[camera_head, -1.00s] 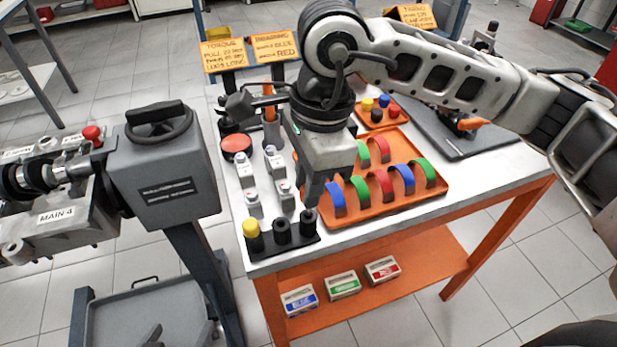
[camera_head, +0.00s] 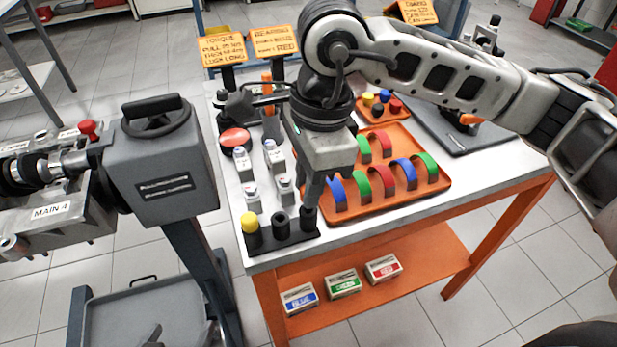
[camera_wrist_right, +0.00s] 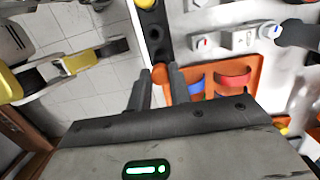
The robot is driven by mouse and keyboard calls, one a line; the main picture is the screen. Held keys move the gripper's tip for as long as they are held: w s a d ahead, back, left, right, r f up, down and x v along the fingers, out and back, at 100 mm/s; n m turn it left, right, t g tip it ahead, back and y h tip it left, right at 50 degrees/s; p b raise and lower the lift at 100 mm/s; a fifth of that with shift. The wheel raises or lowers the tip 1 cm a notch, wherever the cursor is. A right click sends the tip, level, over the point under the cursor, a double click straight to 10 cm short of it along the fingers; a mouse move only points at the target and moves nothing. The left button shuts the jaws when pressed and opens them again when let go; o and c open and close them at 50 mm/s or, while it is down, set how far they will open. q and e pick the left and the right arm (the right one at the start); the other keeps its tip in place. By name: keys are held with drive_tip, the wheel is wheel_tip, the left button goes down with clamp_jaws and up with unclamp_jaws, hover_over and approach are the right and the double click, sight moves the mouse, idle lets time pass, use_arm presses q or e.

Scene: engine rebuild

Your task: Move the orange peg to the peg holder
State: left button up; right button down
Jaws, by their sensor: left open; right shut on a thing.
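The orange peg (camera_wrist_right: 160,74) shows its rounded end between the fingers of my right gripper (camera_wrist_right: 158,82) in the wrist view. The black peg holder (camera_head: 284,240) stands at the table's front left corner, with a yellow peg (camera_head: 249,222) in its left post and an open middle post (camera_head: 280,222). My right gripper (camera_head: 311,205) is shut on the orange peg at the holder's right post. The fingers hide the peg in the head view, and I cannot tell how deep it sits. A dark tip at the bottom edge seems to be my left gripper (camera_head: 152,337), open.
Right of the holder is an orange tray (camera_head: 440,196) with coloured half-rings. Behind it is a small tray with several short pegs (camera_head: 384,96). Grey-white parts (camera_head: 243,158) and a red button (camera_head: 234,138) stand left. A grey machine (camera_head: 165,165) is beside the table.

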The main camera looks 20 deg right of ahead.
drive_tip(key=shift+f+b, duration=1.4)
drive_tip(key=shift+b, duration=0.05)
idle(0.5)
drive_tip(key=c, duration=1.5)
unclamp_jaws()
drive_tip(key=shift+r, duration=0.2)
drive_tip(key=shift+r+p, duration=0.55)
drive_tip(key=shift+r, duration=0.8)
drive_tip(key=o, duration=0.5)
drive_tip(key=shift+o, duration=0.2)
